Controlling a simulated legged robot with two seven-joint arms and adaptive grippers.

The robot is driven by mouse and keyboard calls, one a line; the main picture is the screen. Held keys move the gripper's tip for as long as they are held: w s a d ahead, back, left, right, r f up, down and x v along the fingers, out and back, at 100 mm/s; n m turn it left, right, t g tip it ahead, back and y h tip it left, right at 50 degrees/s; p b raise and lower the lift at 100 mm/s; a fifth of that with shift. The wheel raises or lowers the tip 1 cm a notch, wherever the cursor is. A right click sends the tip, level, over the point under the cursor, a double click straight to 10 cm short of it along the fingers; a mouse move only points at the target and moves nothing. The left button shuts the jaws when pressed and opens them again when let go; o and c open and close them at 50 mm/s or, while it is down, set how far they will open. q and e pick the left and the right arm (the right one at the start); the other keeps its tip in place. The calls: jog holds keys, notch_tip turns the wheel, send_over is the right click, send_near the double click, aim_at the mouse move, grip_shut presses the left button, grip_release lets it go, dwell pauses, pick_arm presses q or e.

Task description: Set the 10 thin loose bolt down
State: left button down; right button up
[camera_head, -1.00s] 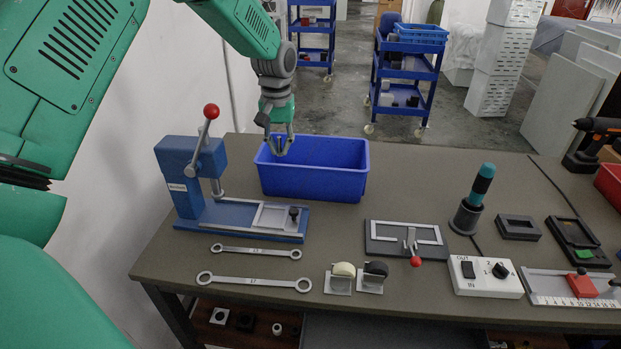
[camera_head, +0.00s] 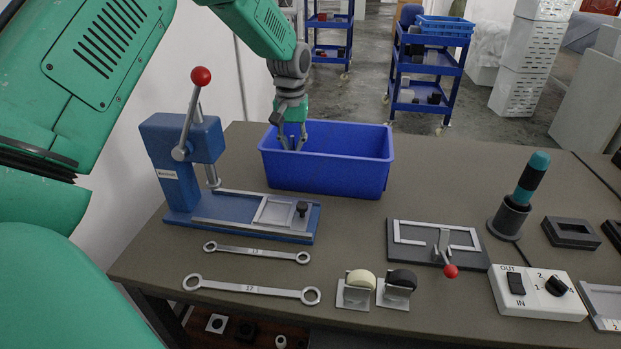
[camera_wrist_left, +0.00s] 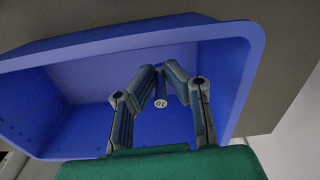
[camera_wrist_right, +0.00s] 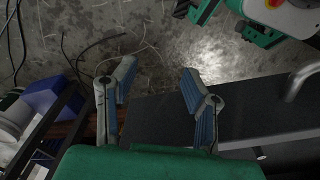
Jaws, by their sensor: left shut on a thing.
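My left gripper (camera_head: 294,141) is at the left part of the blue bin (camera_head: 330,177), its fingers reaching down past the rim. In the left wrist view the left gripper (camera_wrist_left: 161,78) is shut on the bolt (camera_wrist_left: 160,102), a thin dark piece whose pale round end reads 10. The bin (camera_wrist_left: 75,115) lies behind and around it in that view. I cannot tell whether the bolt touches the bin floor. My right gripper (camera_wrist_right: 158,80) is open and empty, above the floor and beside a dark surface, in the right wrist view.
A blue press (camera_head: 182,160) with a red-knobbed lever stands left of the bin.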

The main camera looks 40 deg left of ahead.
pick_arm(q)
jog(key=f, duration=0.2)
jog(key=a+f+b, duration=0.1)
jog(key=f, duration=0.5)
jog(key=shift+s+a+f, duration=0.1)
jog(key=shift+a+f, duration=0.05)
jog(key=shift+a, duration=0.05)
jog(key=shift+d+f, duration=0.15)
jog(key=shift+f, duration=0.2)
jog(key=shift+d+r, duration=0.1)
jog(key=shift+d, duration=0.2)
pick_arm(e)
jog(key=shift+a+f, duration=0.1)
jog(key=shift+f, duration=0.6)
pick_arm(q)
jog(key=c, duration=1.6)
grip_release()
jog(key=shift+a, duration=0.1)
jog(key=shift+a+f, duration=0.2)
pick_arm(e)
jog(key=shift+a, duration=0.25)
jog(key=shift+r, duration=0.1)
pick_arm(q)
jog(key=shift+d, duration=0.15)
pick_arm(e)
jog(key=shift+d, duration=0.1)
